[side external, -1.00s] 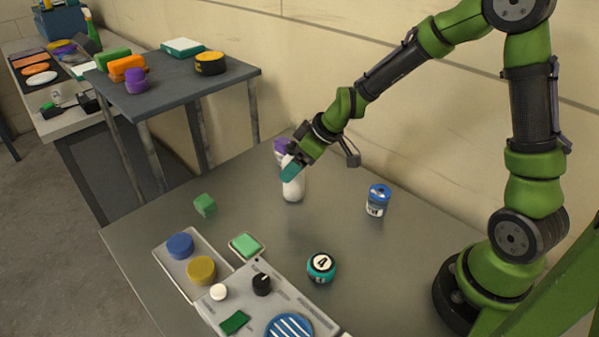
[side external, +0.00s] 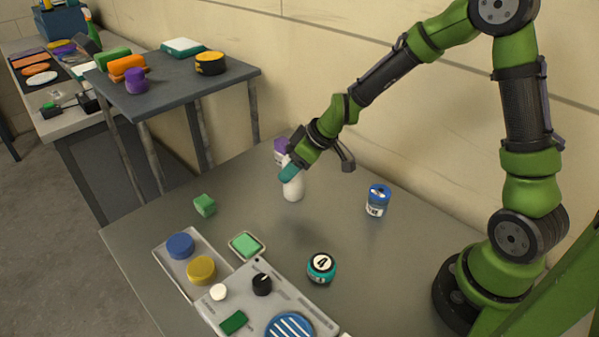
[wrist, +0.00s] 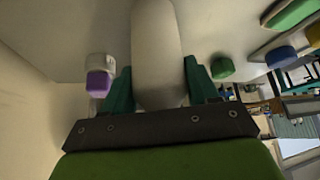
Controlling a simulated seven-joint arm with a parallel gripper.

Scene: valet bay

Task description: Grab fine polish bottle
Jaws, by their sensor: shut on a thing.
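The bottle's top is hidden by the gripper. A second white bottle with a purple cap (side external: 281,147) stands just behind, apart from the held one; it shows left of my fingers in the wrist view (wrist: 99,82).
A blue-and-white can (side external: 378,200) and a teal round container marked 4 (side external: 321,268) stand to the right and in front. A green block (side external: 205,205) lies to the left. A grey tray (side external: 170,265) with coloured discs is at the front. The wall is close behind.

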